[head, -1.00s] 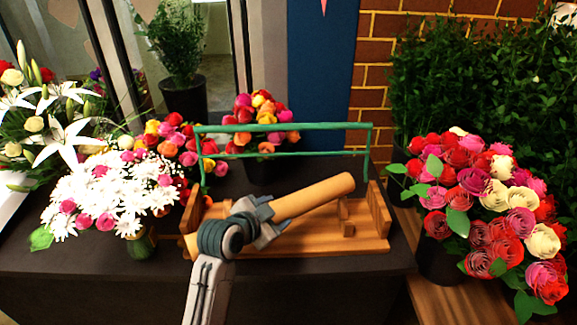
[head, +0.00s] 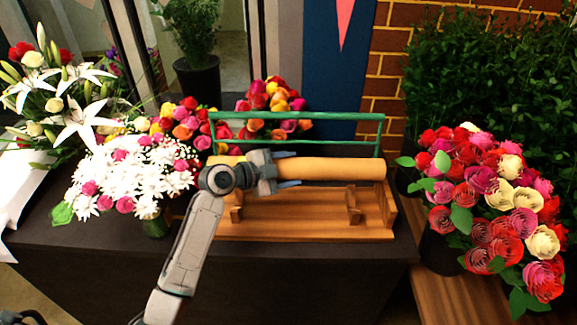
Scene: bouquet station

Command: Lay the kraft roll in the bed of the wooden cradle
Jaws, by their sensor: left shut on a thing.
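The kraft roll (head: 335,169) is a tan cylinder, held level and running left to right above the wooden cradle (head: 310,230). My left gripper (head: 283,172) is shut on the roll left of its middle, and my wrist hides part of its left half. The roll's left end shows beside my wrist. The cradle has a flat base, low inner supports (head: 352,204) and upright end boards, with a green bar frame (head: 300,116) rising behind the roll. Whether the roll touches the cradle, I cannot tell.
The cradle stands on a dark table (head: 110,255). A vase of white daisies (head: 135,180) is close on the left, and bunches of bright roses (head: 268,108) stand behind. A large rose bouquet (head: 490,205) stands at the right. The table's front strip is clear.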

